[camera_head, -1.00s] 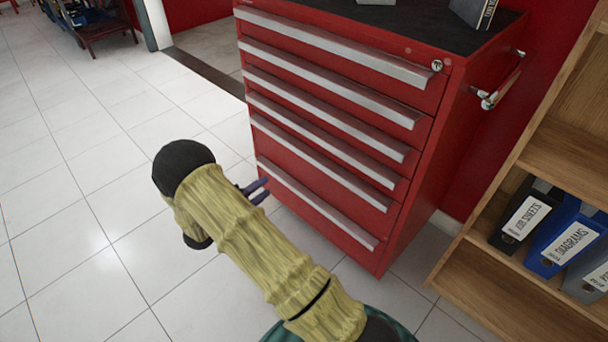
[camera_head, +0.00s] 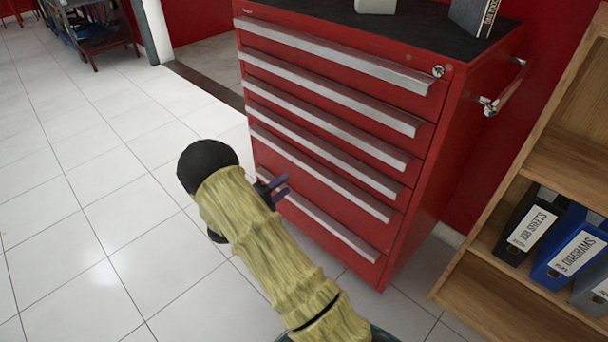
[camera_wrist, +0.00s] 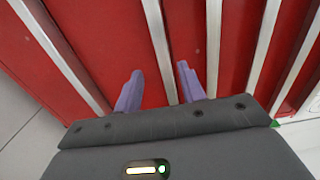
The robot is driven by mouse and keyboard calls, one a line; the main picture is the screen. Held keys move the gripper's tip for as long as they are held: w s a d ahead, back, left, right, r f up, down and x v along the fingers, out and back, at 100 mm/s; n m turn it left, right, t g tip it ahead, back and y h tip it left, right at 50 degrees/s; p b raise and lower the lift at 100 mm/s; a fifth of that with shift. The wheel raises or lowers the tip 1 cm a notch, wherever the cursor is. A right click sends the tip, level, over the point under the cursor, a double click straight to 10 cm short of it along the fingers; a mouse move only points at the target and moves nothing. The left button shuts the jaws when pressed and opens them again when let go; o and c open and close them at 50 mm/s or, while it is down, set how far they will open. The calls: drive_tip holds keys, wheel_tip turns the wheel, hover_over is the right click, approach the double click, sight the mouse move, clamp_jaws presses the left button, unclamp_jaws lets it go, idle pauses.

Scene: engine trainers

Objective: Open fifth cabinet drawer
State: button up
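The red cabinet (camera_head: 420,225) has a stack of shut drawers with long silver handles. The fifth drawer's handle (camera_head: 322,174) is the second from the bottom. In the wrist view, the fifth handle (camera_wrist: 158,35) runs down between my two purple fingers. My gripper (camera_wrist: 160,85) is open and empty, with a finger on either side of that handle in the picture. I cannot tell how far the fingertips are from it. In the head view, my gripper (camera_head: 277,190) is at the cabinet's lower left front, and my arm hides part of the bottom drawer.
A wooden shelf (camera_head: 480,300) with binders (camera_head: 567,250) stands to the right of the cabinet. A side rail (camera_head: 508,90) juts from the cabinet's right side. Objects stand on the black top (camera_head: 415,22). The tiled floor (camera_head: 90,220) at left is clear.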

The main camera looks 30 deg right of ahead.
sight(307, 170)
drive_tip(key=b+x, duration=0.2)
drive_tip(key=x, duration=0.7)
drive_tip(key=shift+d, duration=0.2)
drive_tip(key=shift+c, duration=0.2)
drive_tip(key=shift+f, duration=0.1)
clamp_jaws()
